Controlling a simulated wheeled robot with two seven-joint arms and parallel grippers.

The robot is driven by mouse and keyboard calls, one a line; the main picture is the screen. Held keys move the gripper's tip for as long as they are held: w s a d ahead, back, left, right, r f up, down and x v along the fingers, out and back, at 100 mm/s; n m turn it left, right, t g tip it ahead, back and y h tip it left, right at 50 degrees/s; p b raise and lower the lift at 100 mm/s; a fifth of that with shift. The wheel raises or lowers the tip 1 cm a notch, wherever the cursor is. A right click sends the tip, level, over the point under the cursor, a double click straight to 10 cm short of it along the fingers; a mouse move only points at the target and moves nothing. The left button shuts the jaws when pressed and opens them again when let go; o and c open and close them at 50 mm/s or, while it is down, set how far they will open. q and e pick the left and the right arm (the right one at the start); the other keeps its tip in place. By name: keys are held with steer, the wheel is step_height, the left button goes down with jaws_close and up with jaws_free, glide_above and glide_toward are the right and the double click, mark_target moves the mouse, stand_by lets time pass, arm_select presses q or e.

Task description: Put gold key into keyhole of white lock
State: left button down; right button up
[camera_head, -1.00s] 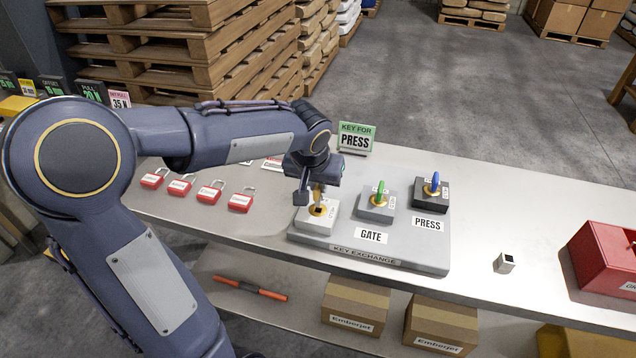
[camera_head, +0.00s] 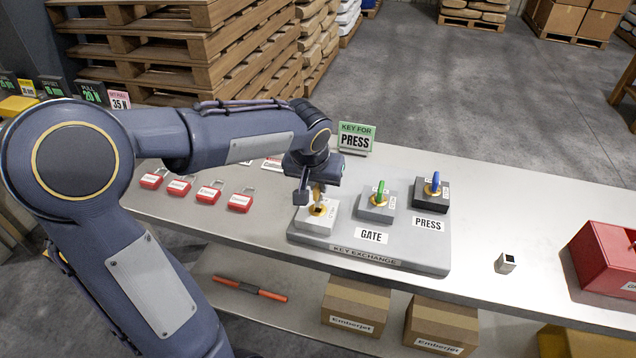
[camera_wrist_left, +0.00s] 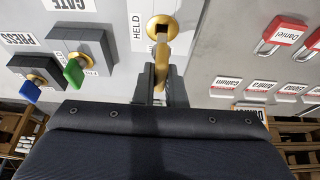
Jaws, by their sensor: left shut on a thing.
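The white lock (camera_head: 317,222) stands at the left end of the grey key exchange board, and its gold keyhole plate also shows in the left wrist view (camera_wrist_left: 162,25). My left gripper (camera_head: 310,192) is just above the lock, shut on the gold key (camera_wrist_left: 162,60). The key's tip is close to the keyhole in the left wrist view. I cannot tell whether it has entered, as a dark square opening still shows. My right gripper is not in view.
The board (camera_head: 400,262) also bears a grey GATE lock (camera_head: 377,207) with a green key and a dark PRESS lock (camera_head: 431,196) with a blue key. Red padlocks (camera_head: 208,192) lie left. A small metal block (camera_head: 505,263) and red box (camera_head: 606,258) stand right.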

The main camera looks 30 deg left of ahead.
mark_target(316, 188)
arm_select(q)
steer(key=shift+f+b, duration=1.7)
steer(key=shift+f, duration=0.1)
steer(key=c, duration=1.4)
jaws_free()
steer(key=shift+r, duration=0.1)
steer(key=v, duration=0.7)
steer(key=shift+s+r+p, duration=0.15)
steer(key=shift+r+p, duration=0.15)
steer(key=shift+r, duration=0.05)
steer(key=s+d+f+h+p, duration=0.1)
steer(key=s+d+h, duration=0.1)
steer(key=s, duration=0.7)
steer(key=s+d+f+m+t+h+p, duration=0.1)
steer(key=s+d, duration=0.3)
steer(key=s, duration=0.6)
steer(key=shift+s+d+f+h+p, duration=0.25)
steer(key=shift+d+f+h+p, duration=0.25)
steer(key=shift+h, duration=0.4)
